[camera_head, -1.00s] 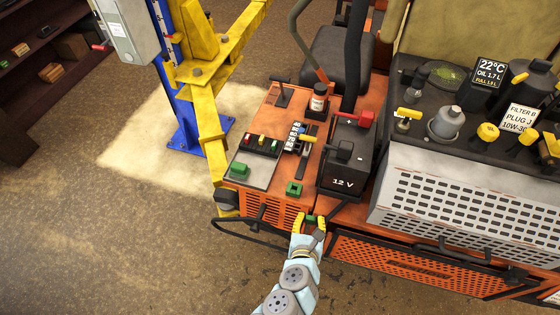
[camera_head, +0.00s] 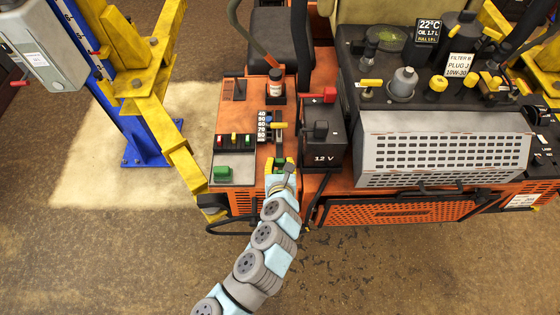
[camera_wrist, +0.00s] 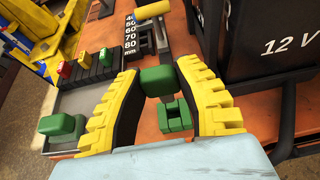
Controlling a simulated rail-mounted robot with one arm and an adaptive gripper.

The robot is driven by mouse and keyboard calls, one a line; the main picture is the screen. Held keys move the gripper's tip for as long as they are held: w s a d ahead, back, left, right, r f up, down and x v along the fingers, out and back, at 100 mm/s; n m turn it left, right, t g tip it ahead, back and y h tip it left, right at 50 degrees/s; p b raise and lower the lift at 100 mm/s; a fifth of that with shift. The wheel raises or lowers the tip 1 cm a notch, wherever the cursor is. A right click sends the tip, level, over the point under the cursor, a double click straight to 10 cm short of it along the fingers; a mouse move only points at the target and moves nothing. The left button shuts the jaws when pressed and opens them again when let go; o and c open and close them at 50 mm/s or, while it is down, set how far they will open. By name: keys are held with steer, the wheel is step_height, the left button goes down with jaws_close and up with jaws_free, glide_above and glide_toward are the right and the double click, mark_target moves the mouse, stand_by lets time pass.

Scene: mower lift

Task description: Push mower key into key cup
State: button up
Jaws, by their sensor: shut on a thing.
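My gripper (camera_wrist: 159,77) is shut on the mower key (camera_wrist: 158,80), gripping its green block-shaped head between the yellow-and-black fingertips. A small green slotted block, which looks like the key cup (camera_wrist: 173,117), shows just below and right of the key head in the wrist view. A grey piece shows between the two green parts; I cannot tell whether the key touches the cup or sits in it. In the head view my gripper (camera_head: 280,172) is over the front of the orange console (camera_head: 235,202), with green bits beside the fingers that I cannot tell apart.
A yellow-handled lever (camera_wrist: 153,11) and a cutting-height scale (camera_wrist: 131,33) stand beyond the key. A black 12 V battery (camera_head: 325,140) is close on the right. A switch panel with a green button (camera_head: 222,171) lies left. A yellow lift arm (camera_head: 175,160) stands farther left.

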steer(key=shift+f+b, duration=1.15)
steer(key=shift+f, duration=0.5)
steer(key=shift+f+b, duration=0.95)
steer(key=shift+f, duration=0.3)
steer(key=o, duration=0.9)
steer(key=shift+o, duration=0.2)
steer(key=shift+s, duration=0.1)
steer(key=v, duration=0.7)
steer(key=shift+s, duration=0.15)
steer(key=shift+r, duration=0.15)
